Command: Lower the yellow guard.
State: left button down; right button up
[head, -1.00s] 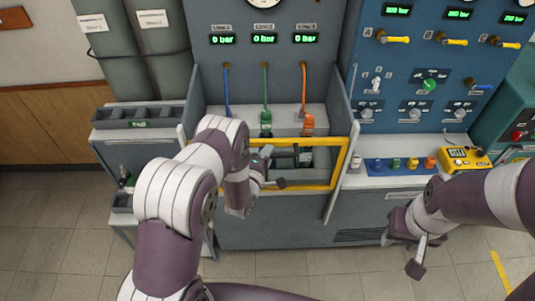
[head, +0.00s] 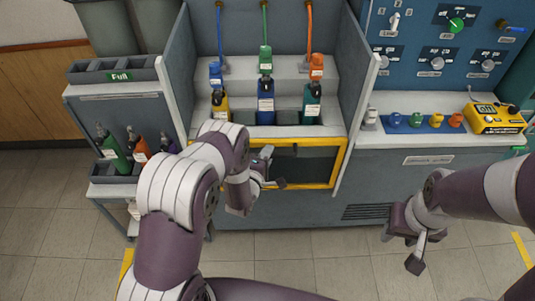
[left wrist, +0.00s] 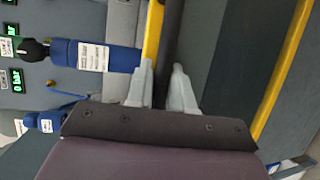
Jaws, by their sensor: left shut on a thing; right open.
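The yellow guard (head: 339,165), a yellow frame with a dark panel, hangs across the front of the bench bay, below the bottles standing there. In the left wrist view its yellow bar (left wrist: 153,32) runs between the fingers. My left gripper (head: 265,168) is shut on the guard near its upper left part; my forearm hides the guard's left end. The fingers also show in the left wrist view (left wrist: 160,90). My right gripper (head: 413,250) is open and empty, away from the guard, in front of the right cabinet.
A yellow bottle (head: 220,106), a blue bottle (head: 265,103) and a dark green bottle (head: 312,106) stand in the bay under hoses. Coloured caps (head: 428,122) and a yellow meter (head: 495,117) are at right.

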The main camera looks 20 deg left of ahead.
pick_arm(q)
jog(key=shift+s+f, duration=0.2)
jog(key=shift+f, duration=0.25)
jog(key=c, duration=1.1)
grip_release()
jog(key=shift+s+r, duration=0.1)
jog(key=shift+r, duration=0.15)
jog(key=shift+s, duration=0.1)
jog(key=v, duration=1.2)
jog(key=shift+s, duration=0.3)
